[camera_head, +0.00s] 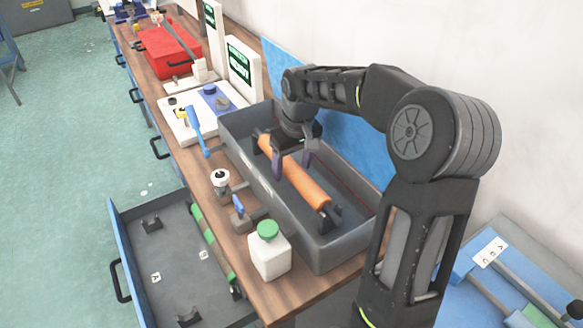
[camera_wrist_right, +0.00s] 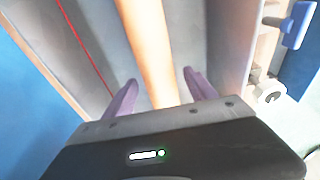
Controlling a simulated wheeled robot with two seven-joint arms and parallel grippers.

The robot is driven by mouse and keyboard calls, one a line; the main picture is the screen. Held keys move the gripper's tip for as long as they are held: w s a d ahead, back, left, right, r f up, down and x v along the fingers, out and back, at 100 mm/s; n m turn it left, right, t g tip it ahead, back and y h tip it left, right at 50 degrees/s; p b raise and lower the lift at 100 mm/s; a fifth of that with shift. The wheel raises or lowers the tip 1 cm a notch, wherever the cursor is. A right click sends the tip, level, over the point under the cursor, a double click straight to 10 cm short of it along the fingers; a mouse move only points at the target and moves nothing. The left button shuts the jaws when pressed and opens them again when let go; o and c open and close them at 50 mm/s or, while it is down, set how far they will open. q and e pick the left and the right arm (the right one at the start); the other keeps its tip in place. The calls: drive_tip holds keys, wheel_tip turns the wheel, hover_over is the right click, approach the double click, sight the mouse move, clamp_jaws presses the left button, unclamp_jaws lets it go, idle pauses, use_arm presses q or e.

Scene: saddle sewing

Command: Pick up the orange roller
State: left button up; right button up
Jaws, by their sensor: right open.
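The orange roller (camera_head: 296,174) lies lengthwise in a grey tray (camera_head: 334,256) on the workbench, with dark supports at its ends. My right gripper (camera_head: 292,166) is over the middle of the roller, pointing down into the tray. In the right wrist view the roller (camera_wrist_right: 150,50) runs between the two purple fingers (camera_wrist_right: 160,95), which stand apart with one on each side. The right gripper is open, and a gap shows between each finger and the roller. Whether the fingertips reach down beside the roller is hard to tell. My left gripper is not in view.
A white bottle with a green cap (camera_head: 268,250) stands beside the tray at the bench's front. An open drawer (camera_head: 175,262) holds a green roller (camera_head: 212,245). Small blue-handled tools (camera_head: 240,208) line the tray's left side. A red box (camera_head: 168,50) is farther back.

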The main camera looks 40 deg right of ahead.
drive_tip(key=shift+w+f, duration=0.1)
drive_tip(key=shift+f, duration=0.35)
clamp_jaws()
idle(0.8)
drive_tip(key=shift+r, duration=0.15)
